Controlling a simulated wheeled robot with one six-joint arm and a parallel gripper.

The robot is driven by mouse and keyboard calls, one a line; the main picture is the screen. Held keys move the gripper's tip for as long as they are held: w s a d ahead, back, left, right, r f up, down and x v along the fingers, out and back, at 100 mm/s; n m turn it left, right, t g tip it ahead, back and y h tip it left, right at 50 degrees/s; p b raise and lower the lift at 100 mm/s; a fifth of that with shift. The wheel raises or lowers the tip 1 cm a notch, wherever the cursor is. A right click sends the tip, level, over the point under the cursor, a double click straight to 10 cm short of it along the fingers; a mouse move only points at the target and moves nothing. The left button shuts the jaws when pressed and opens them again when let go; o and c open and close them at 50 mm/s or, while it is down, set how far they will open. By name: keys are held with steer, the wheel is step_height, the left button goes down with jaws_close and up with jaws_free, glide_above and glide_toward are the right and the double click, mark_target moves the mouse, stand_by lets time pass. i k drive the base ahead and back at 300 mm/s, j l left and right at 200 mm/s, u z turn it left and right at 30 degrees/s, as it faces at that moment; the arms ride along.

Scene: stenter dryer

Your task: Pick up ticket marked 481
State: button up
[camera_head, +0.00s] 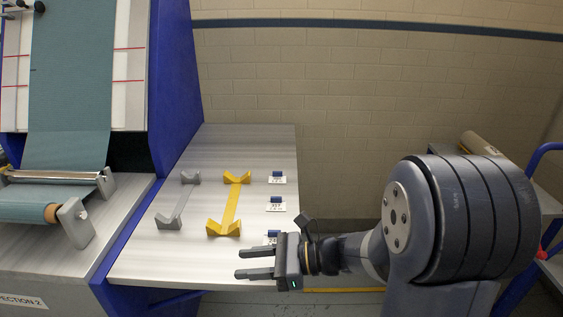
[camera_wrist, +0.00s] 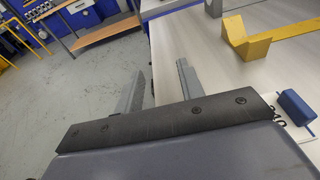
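A yellow cradle (camera_head: 232,205) and a grey cradle (camera_head: 178,205) stand left of the tickets on the pale table (camera_head: 150,262). A blue-framed machine with green fabric (camera_head: 70,80) rises at the left. A brick wall stands behind.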

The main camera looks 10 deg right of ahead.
mark_target(277, 177)
steer(key=i+l+u, duration=0.1)
steer(key=i+l, duration=0.15)
steer(key=i+l+u, duration=0.1)
steer(key=i+l, duration=0.15)
steer(key=l, duration=0.2)
steer(key=i+l, duration=0.25)
steer(key=i+l+u, duration=0.15)
steer(key=l, duration=0.35)
steer(key=i+l+u, duration=0.1)
steer(key=i+l, duration=0.25)
